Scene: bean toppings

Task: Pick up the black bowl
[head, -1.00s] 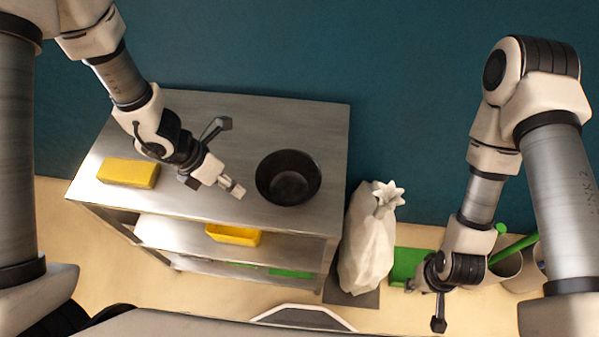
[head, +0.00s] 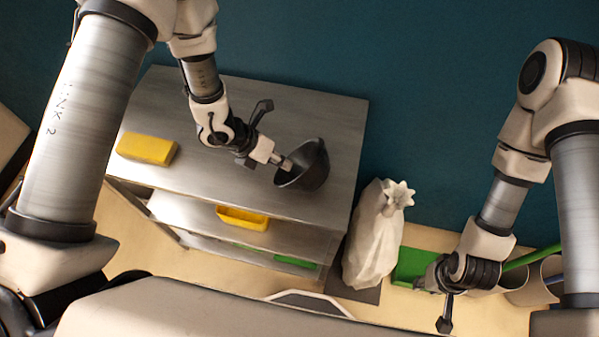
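The black bowl (head: 315,172) is over the right part of the metal table top (head: 240,110). I cannot tell whether the bowl's lower edge still touches the table. My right gripper (head: 420,284) hangs low at the right, away from the bowl.
A yellow block (head: 147,149) lies on the table's left part. A yellow tray (head: 242,218) is on the shelf below, with green items (head: 295,261) lower down. A white wrapped sack (head: 372,245) stands right of the table, near a green object (head: 411,264) and bins.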

